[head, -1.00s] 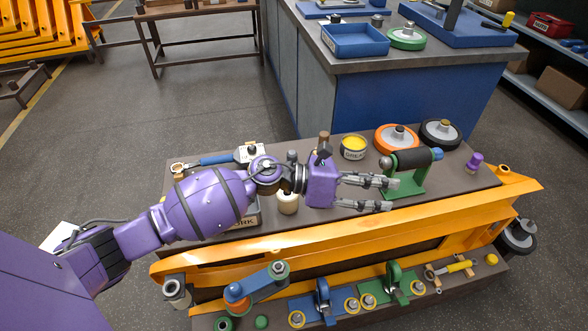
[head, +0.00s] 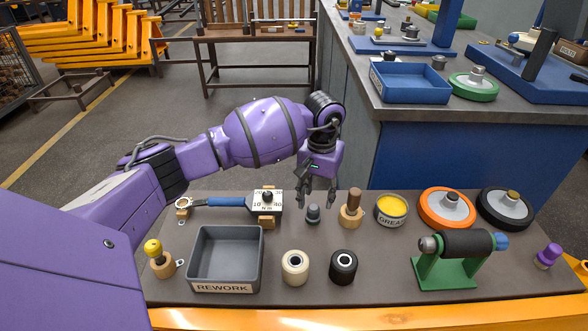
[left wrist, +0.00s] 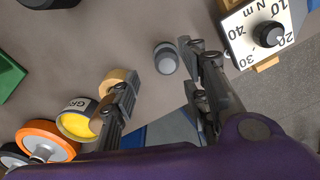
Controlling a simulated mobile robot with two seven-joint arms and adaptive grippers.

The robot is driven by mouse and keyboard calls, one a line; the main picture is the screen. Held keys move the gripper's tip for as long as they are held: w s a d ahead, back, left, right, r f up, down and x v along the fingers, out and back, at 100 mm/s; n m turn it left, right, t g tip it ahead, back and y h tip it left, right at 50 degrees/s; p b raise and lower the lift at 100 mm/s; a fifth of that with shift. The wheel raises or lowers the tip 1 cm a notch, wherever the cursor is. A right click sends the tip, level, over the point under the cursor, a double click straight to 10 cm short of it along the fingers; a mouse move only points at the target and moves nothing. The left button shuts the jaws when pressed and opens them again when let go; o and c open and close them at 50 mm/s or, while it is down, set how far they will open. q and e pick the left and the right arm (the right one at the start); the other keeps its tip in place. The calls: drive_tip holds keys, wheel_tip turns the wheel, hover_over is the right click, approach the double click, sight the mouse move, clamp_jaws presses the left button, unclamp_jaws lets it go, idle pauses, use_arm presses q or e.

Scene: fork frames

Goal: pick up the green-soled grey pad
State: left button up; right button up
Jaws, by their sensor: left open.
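The grey pad with a green sole (head: 473,85) lies flat on the far bench with the blue side, right of a blue tray. It does not show in the left wrist view. My left gripper (head: 316,196) is open and empty, fingers pointing down above the back of the near table, well short of the pad and to its left. A small dark grey knob (head: 313,214) stands below the fingers; in the left wrist view it shows between and beyond the open fingers (left wrist: 160,68). My right gripper is not in view.
The near table holds a grey REWORK bin (head: 225,289), a torque wrench (head: 225,202), a grease tin (head: 391,211), orange (head: 431,207) and black (head: 488,207) pads and a green roller stand (head: 425,272). On the far bench, a blue tray (head: 410,97) and a blue-based stand (head: 540,97) flank the green-soled pad.

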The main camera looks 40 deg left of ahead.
sight(317, 207)
use_arm(q)
drive_tip(key=f, duration=0.3)
drive_tip(key=shift+s, duration=0.2)
drive_tip(key=f, duration=0.2)
drive_tip(key=f+b, duration=0.1)
drive_tip(key=shift+w+f, duration=0.35)
drive_tip(key=shift+f, duration=0.25)
clamp_jaws()
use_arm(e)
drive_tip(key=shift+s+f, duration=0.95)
